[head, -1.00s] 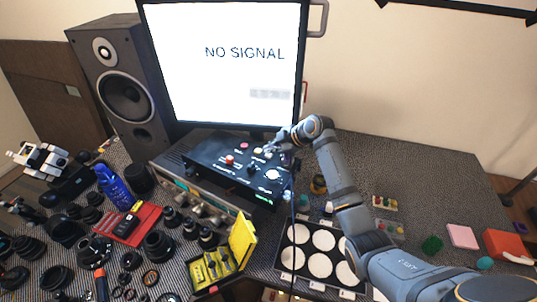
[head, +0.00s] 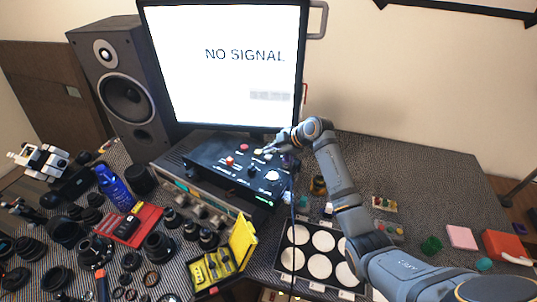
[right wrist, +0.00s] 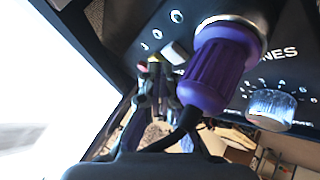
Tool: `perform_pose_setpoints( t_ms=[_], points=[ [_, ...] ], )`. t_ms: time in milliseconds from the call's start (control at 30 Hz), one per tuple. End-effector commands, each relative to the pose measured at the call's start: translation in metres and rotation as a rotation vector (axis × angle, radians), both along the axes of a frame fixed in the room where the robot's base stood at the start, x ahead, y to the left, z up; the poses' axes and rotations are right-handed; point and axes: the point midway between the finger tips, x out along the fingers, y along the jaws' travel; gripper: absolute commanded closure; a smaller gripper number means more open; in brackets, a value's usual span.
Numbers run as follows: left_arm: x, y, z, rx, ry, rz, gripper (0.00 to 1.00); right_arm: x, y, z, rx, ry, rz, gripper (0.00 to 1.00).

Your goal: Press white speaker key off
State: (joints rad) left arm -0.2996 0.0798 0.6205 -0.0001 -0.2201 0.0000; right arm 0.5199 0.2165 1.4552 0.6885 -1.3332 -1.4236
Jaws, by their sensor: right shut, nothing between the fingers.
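The black control box (head: 235,168) sits on the silver receiver below the monitor. A small whitish key (head: 259,152) is on its top, right of a red key (head: 244,147). My right gripper (head: 270,149) is shut and empty, with its tips close to the whitish key. I cannot tell whether they touch it. In the right wrist view the closed fingers (right wrist: 157,85) point at the panel, and a pale key (right wrist: 174,53) shows near them. A purple plug (right wrist: 215,75) covers part of that view. My left gripper is not in view.
The monitor (head: 225,85) reads NO SIGNAL behind the box. A silver knob (head: 272,175) and red knob (head: 230,161) stand up from the panel. A speaker (head: 125,90) is at left. Lens parts crowd the left table. A tray of white discs (head: 283,262) lies in front.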

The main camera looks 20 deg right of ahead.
Motion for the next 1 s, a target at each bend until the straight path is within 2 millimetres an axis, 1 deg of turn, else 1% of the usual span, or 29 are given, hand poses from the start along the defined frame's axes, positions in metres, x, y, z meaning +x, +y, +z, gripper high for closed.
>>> perform_pose_setpoints(
  t_ms=[133, 233, 700, 767, 1000],
  points=[
    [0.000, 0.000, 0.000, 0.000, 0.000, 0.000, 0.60, 0.000, 0.000, 0.000, 0.000, 0.000, 0.000, 1.00],
    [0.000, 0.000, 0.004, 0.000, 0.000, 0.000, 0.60, 0.000, 0.000, 0.005, 0.000, 0.000, 0.000, 1.00],
    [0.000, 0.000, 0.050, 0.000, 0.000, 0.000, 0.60, 0.000, 0.000, 0.060, 0.000, 0.000, 0.000, 1.00],
    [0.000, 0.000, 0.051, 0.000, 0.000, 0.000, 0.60, 0.000, 0.000, 0.062, 0.000, 0.000, 0.000, 1.00],
    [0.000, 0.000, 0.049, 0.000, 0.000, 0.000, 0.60, 0.000, 0.000, 0.059, 0.000, 0.000, 0.000, 1.00]
  ],
)
